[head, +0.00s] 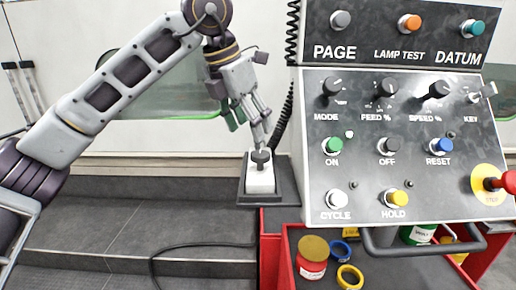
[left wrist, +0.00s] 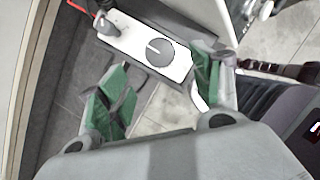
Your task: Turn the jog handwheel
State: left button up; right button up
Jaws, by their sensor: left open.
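The jog handwheel is a dark grey round dial with a light mark (left wrist: 160,52) on a white handheld box (left wrist: 128,38). In the head view the white box (head: 260,182) sits in a dark holder left of the control panel, with a dark knob on top. My left gripper (head: 247,118) is above the box, pointing down. In the left wrist view its green-padded fingers (left wrist: 160,82) are spread apart with nothing between them. The dial lies beyond the fingertips, towards the top of the picture; contact is not visible. My right gripper is not in view.
The control panel (head: 395,150) with buttons, knobs and a red stop button (head: 505,182) stands close on the right. Below it is a red cart (head: 285,262) holding tins and tape rolls. A black coiled cable (head: 285,100) hangs beside the panel. Grey floor is clear at left.

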aim_at(260, 153)
pick_arm(q)
jog(key=shift+p+x, duration=0.5)
jog(key=shift+x, duration=3.5)
jog(key=shift+c, duration=0.5)
jog(key=c, duration=0.9)
